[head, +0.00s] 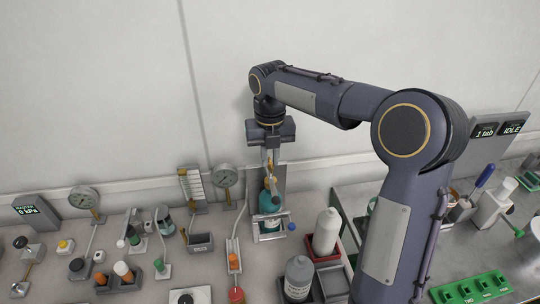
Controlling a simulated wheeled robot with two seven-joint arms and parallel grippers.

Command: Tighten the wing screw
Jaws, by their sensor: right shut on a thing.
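My right gripper (271,180) points down at the upright metal stand (281,178) near the wall. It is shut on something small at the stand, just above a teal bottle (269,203). Brass-coloured bits show around its fingers, but they are too small to tell apart, so I cannot make out for sure whether the held thing is the wing screw. The teal bottle stands upright in the stand, partly hidden by the gripper. A small blue knob (291,227) sticks out low on the stand's right side. My left gripper is out of view.
A white bottle (326,232) and a grey bottle (298,275) stand in trays in front of the stand. Left of it are a sloped channel (233,252), gauges (223,175) and small testers. A green block (470,289) lies at right. The wall is close behind.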

